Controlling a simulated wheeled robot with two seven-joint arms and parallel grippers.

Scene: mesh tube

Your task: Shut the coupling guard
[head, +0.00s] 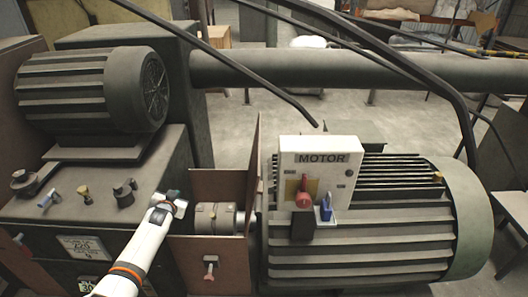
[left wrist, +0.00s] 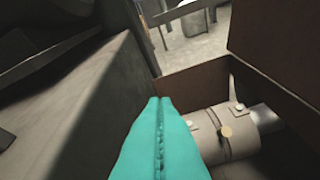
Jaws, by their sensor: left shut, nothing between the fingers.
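The coupling guard is made of brown plates around the shaft coupling (head: 206,219), between the gearbox on the left and the motor on the right. Its front plate (head: 232,262) carries a red-knobbed latch (head: 209,267). Another plate (head: 252,165) stands upright beside the motor, and the coupling is exposed from above. The wrist view shows the coupling (left wrist: 218,140) and brown plates (left wrist: 198,90) around it. My left gripper (head: 178,199) is just left of the coupling, near the gearbox edge. Its teal fingers (left wrist: 160,100) are shut and empty. My right gripper is not in view.
The gearbox (head: 150,195) bears small knobs and valves, with a smaller ribbed motor (head: 95,90) above. The large motor (head: 390,225) has a white MOTOR box (head: 318,160) with a red switch and blue padlock. A thick pipe (head: 340,70) and black cables cross behind.

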